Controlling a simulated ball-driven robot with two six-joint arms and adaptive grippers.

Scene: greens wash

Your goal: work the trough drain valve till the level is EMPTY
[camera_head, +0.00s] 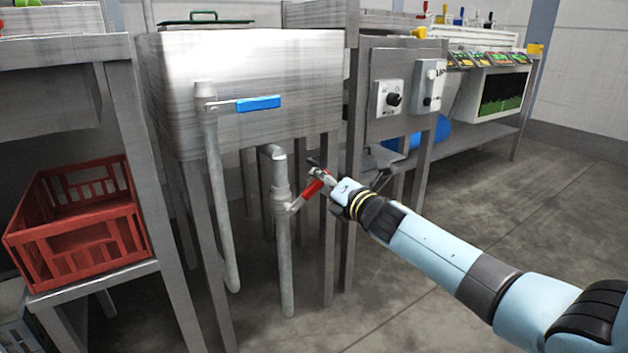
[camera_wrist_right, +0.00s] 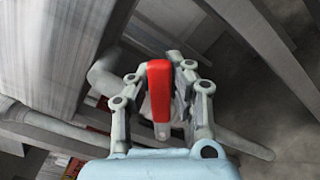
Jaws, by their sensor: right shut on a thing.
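The steel trough (camera_head: 290,75) stands in the middle of the head view. Below it a grey drain pipe (camera_head: 284,250) runs down, and the drain valve's red lever (camera_head: 307,194) sticks out from it, slanting up to the right. My right gripper (camera_head: 318,174) is at the lever's outer end. In the right wrist view the red lever (camera_wrist_right: 159,95) lies between the fingers of the gripper (camera_wrist_right: 164,85), which is shut on it. A blue lever (camera_head: 258,104) sits on another pipe at the trough's front. The water level inside is hidden. My left gripper is not in view.
A red crate (camera_head: 80,250) stands on a low shelf at the left. A panel with control boxes (camera_head: 393,97) is right of the trough. Steel legs (camera_head: 333,245) stand close behind the gripper. The floor at the lower right is clear apart from my arm.

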